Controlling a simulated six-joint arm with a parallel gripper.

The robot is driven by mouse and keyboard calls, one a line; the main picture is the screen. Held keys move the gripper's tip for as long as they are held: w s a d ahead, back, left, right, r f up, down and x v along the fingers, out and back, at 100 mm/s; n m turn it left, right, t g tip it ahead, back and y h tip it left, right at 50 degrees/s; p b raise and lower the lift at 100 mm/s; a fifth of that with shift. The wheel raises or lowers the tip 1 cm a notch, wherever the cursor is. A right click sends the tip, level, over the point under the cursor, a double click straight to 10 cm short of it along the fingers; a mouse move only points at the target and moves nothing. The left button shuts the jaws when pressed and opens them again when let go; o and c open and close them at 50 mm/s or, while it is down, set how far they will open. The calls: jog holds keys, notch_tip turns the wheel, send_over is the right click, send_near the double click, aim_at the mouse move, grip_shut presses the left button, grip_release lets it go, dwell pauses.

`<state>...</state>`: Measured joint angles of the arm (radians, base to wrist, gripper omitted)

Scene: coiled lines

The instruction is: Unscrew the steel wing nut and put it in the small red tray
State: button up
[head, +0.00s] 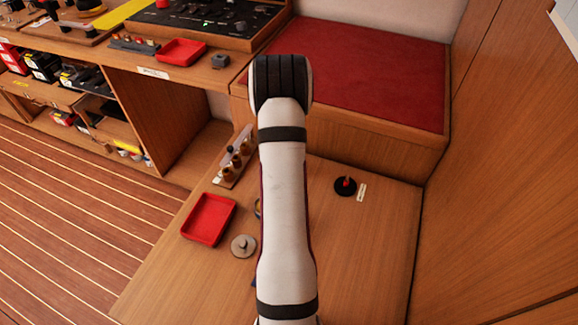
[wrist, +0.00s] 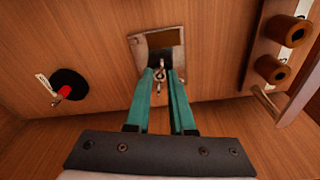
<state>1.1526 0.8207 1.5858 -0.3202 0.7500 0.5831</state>
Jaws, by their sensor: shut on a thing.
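My gripper (wrist: 160,76) has two teal fingers closed on the steel wing nut (wrist: 160,70). The wing nut shows as a small pale metal piece between the fingertips, in front of a square metal plate (wrist: 174,43) with a dark middle. I cannot tell whether the nut is still on its thread. In the head view my arm hides the gripper and the nut. A red tray (head: 208,220) lies empty on the wooden table, left of my arm. A second red tray (head: 181,52) is on the counter at the back left; I cannot tell which is the small one.
A grey disc with a knob (head: 243,246) lies close beside the near tray. A rack with several brown cylinders (head: 235,160) stands behind it. A black round base with a red peg (head: 346,187) is right of my arm. The table's right front is clear.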

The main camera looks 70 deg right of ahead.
grip_shut()
jog(key=n, duration=0.4)
jog(key=shift+s+t, duration=0.1)
jog(key=shift+t, duration=0.2)
jog(key=shift+r, duration=0.15)
jog(key=shift+r, duration=0.15)
jog(key=shift+r, duration=2.05)
jog(key=shift+a, duration=0.1)
